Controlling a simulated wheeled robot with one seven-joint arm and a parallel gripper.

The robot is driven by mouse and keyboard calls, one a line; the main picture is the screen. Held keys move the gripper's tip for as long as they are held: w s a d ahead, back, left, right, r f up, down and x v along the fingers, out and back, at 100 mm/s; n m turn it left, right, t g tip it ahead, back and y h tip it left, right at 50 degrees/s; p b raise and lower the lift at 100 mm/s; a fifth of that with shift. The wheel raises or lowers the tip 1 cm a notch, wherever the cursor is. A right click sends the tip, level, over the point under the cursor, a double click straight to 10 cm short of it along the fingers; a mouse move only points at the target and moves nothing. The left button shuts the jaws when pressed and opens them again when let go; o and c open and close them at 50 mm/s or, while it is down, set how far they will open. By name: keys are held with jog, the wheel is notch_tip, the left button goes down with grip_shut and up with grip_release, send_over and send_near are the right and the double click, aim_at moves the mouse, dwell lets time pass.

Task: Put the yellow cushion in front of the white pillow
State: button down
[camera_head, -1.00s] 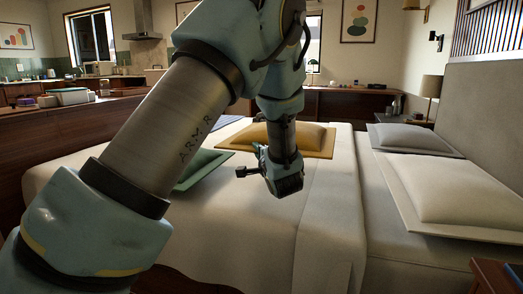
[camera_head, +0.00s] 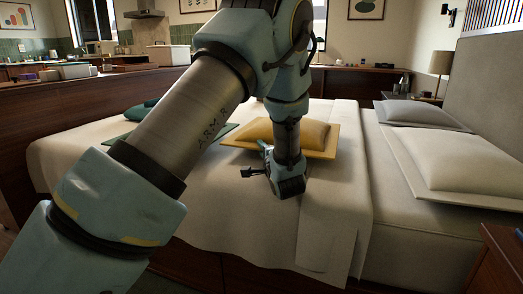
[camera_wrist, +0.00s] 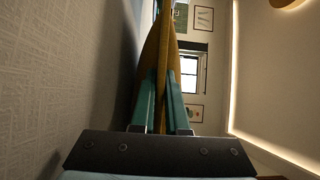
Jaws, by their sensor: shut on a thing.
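The yellow cushion (camera_head: 250,130) has a puffed middle and a flat border. It is over the far middle of the bed, partly behind my arm; I cannot tell whether it is lifted. My gripper (camera_head: 272,158) is at its near edge, fingertips mostly hidden in the head view. In the wrist view the teal fingers of my gripper (camera_wrist: 160,90) are shut on the cushion (camera_wrist: 155,52), which is seen edge-on between them. A white pillow (camera_head: 470,152) lies at the right by the headboard. A second pale pillow (camera_head: 430,112) lies beyond it.
The bed (camera_head: 235,195) has a bare cover in front of my gripper and a bare strip left of the pillows. Green cushions (camera_head: 135,112) lie at the left behind my arm. A wooden nightstand (camera_head: 498,262) stands at the near right; a lamp (camera_head: 441,64) stands beyond.

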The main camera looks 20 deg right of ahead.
jog(key=c, duration=1.3)
grip_release()
jog(key=shift+f, duration=0.1)
jog(key=shift+c, duration=0.2)
jog(key=o, duration=0.4)
jog(key=shift+s, duration=0.1)
jog(key=s+p, duration=0.1)
jog(key=s, duration=0.3)
jog(key=s+a, duration=0.1)
jog(key=s, duration=0.2)
jog(key=s+p, duration=0.1)
jog(key=s, duration=0.3)
jog(key=shift+s+a+p, duration=0.3)
jog(key=shift+s+p, duration=0.05)
